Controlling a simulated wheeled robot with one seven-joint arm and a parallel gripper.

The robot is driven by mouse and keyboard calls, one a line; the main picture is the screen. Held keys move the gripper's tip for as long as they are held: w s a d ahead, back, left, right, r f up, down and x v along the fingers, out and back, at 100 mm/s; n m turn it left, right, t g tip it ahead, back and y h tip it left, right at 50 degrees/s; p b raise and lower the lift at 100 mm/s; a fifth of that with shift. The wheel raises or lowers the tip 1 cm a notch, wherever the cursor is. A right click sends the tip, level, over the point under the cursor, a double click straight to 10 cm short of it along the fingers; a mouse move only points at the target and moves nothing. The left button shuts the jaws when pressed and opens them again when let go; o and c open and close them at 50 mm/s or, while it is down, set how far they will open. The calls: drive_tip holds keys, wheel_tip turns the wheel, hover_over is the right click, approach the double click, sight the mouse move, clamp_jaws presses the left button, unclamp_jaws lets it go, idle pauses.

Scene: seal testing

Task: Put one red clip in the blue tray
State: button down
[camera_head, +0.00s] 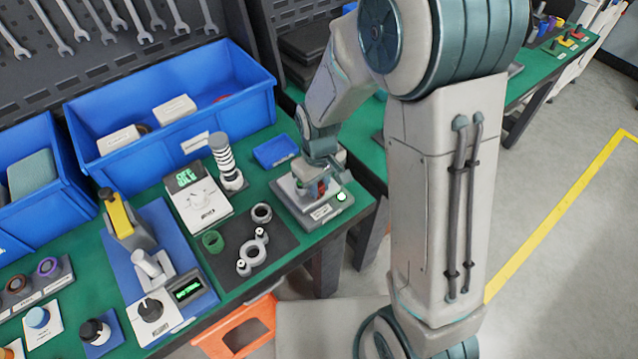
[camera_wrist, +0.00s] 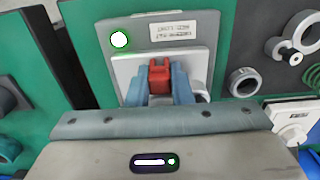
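A red clip (camera_wrist: 159,76) shows in the wrist view between the two blue-grey fingers of my gripper (camera_wrist: 160,88). The fingers lie against its two sides with no clear gap. The clip is over the pale plate of a small grey device (camera_wrist: 118,62), and I cannot tell whether it rests on it. In the head view my gripper (camera_head: 319,186) is low over the same device (camera_head: 345,204), with a bit of red at the fingertips. The small blue tray (camera_head: 275,151) is on the green bench just behind and left of the device, and looks empty.
A large blue bin (camera_head: 180,85) stands behind the tray. A white and black ringed cylinder (camera_head: 222,160) stands left of the tray. A dark mat (camera_head: 275,255) with several rings lies left of the device. The bench's front edge is close to the device.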

sight(319, 185)
drive_tip(key=c, duration=2.1)
unclamp_jaws()
clamp_jaws()
drive_tip(key=shift+r, duration=0.1)
drive_tip(key=shift+r, duration=0.1)
drive_tip(key=shift+r+p, duration=1.15)
drive_tip(key=shift+r, duration=0.35)
drive_tip(key=shift+s, duration=0.1)
